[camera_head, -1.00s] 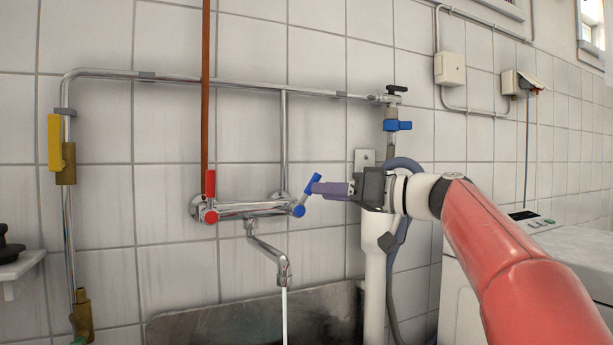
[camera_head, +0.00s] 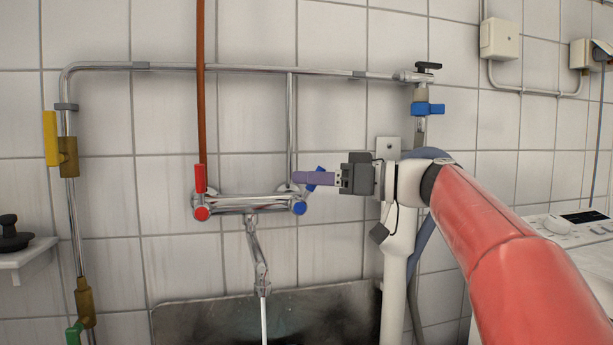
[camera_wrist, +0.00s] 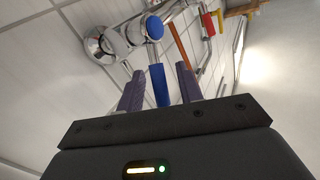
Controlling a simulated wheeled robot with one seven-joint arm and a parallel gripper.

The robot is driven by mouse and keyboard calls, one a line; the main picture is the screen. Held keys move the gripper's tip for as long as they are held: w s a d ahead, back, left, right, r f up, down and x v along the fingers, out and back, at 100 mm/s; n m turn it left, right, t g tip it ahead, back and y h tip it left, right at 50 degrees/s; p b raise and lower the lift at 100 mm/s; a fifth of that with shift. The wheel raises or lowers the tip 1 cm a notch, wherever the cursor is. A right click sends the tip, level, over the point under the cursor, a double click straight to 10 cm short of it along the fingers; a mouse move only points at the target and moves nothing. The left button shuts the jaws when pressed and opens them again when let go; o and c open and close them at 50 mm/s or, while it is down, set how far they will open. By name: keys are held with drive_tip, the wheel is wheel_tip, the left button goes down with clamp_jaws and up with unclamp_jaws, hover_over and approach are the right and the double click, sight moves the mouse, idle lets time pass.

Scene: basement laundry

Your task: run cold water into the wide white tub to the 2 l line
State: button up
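The wall mixer tap (camera_head: 245,204) has a red lever (camera_head: 200,178) on its left and a blue lever (camera_head: 317,176) on its right. A thin white stream of water (camera_head: 264,322) falls from its spout (camera_head: 262,283). My gripper (camera_head: 302,178) is at the blue lever, its purple fingers overlapping it in the head view. In the wrist view, the blue lever (camera_wrist: 159,86) stands between the two spread fingers of my gripper (camera_wrist: 158,69), with gaps on both sides. The white tub and its 2 l line are in neither view.
A yellow-handled valve (camera_head: 60,150) is on the left pipe. A blue valve (camera_head: 427,108) is at the upper right. A white standpipe (camera_head: 394,290) with a grey hose stands under my wrist. A dark metal back panel (camera_head: 190,322) is below the tap. A white machine (camera_head: 570,235) stands at the right.

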drive_tip(key=shift+w+a, duration=0.25)
drive_tip(key=shift+a, duration=0.45)
clamp_jaws()
